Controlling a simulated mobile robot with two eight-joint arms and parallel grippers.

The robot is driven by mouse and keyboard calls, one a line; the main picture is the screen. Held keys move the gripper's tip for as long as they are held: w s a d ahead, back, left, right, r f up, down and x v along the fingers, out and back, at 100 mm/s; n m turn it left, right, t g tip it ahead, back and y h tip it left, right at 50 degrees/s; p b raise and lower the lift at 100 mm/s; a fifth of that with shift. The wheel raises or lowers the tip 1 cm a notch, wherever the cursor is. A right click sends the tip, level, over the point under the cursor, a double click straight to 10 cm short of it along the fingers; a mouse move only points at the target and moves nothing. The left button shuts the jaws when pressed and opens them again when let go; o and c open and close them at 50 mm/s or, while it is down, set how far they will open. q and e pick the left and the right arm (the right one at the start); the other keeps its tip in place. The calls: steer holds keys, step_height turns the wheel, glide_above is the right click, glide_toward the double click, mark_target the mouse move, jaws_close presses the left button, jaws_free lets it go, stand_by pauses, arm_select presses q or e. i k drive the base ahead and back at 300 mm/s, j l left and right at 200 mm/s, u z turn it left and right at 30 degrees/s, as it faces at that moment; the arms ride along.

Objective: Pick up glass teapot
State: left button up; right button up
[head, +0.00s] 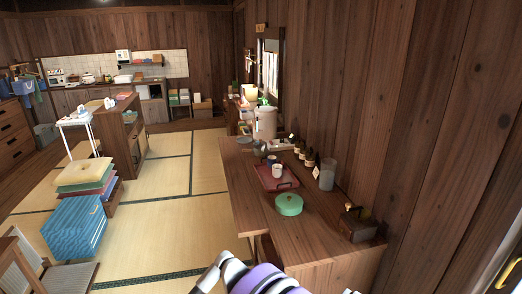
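I cannot make out a glass teapot with certainty. A clear, pale cylindrical vessel (327,175) stands upright on the wooden table (245,195) against the wall, but no spout shows on it. A red tray (266,182) on the table holds small cups, one of them a white cup (277,171). Part of my own arm, purple and white, shows at the bottom edge. Neither gripper's fingertips are visible.
Several small dark bottles (309,158) line the wall. Stacked cushions (84,173) and a blue box (75,227) stand left. Tatami (170,215) between is clear.

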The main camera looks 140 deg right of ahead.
mark_target(259, 152)
steer(key=z, duration=4.55)
